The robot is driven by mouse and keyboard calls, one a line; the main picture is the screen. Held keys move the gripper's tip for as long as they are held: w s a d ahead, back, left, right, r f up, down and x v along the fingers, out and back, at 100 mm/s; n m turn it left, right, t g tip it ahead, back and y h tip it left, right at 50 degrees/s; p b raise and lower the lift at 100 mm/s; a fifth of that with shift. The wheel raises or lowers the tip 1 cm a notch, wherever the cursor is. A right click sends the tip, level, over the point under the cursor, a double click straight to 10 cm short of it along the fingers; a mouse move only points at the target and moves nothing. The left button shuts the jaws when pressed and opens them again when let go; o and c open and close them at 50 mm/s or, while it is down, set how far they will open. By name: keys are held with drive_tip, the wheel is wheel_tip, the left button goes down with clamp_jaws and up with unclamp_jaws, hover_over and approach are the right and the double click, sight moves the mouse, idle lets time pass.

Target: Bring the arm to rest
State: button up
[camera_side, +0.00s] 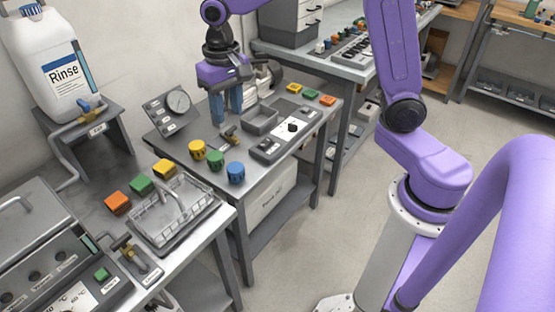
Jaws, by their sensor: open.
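My gripper (227,116) points down over the middle table (245,191), with its two blue fingers apart and nothing visible between them. It is behind the yellow, green and blue round knobs or caps and to the right of the gauge panel. A small brass-coloured valve (230,133) is just below the fingertips; I cannot tell whether they touch it. My purple arm reaches in from the right and leaves the top of the picture before coming down to the gripper.
A gauge panel (167,111), a grey tray (260,120) and a control box (283,142) are near the gripper. Yellow (197,149), green (216,159) and blue (236,172) caps stand in front. A wire basket (174,211) and Rinse jug (50,65) are at left. The floor (300,240) is clear.

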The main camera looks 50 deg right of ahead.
drive_tip(key=s+d+f+n, duration=0.1)
drive_tip(key=s+d+n, duration=0.2)
drive_tip(key=s+n, duration=0.4)
drive_tip(key=s+d+f+n, duration=0.1)
drive_tip(key=s+d+n, duration=0.2)
drive_tip(key=s, duration=1.6)
drive_tip(key=n, duration=0.4)
drive_tip(key=shift+s, duration=0.2)
